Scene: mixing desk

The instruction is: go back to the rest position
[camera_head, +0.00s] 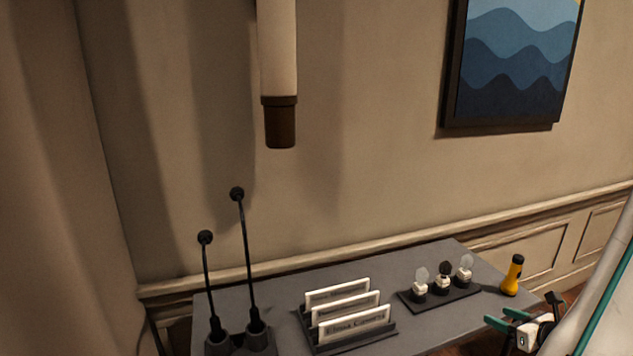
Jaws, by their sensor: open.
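My gripper (515,322) shows at the lower right of the head view, with dark green fingers. It is open, and I see nothing between its fingers. It is by the right front edge of the grey desk (275,292), below the yellow flashlight (511,279) in the picture. My arm comes in from the right edge and is partly cut off by the frame.
Two gooseneck microphones (245,255) stand at the desk's left. A dark rack holds white name cards (345,309) in the middle. A dark tray (463,300) bears several small knobbed items. A brown-tipped cylinder (279,90) hangs above. A wave picture (515,60) is on the wall.

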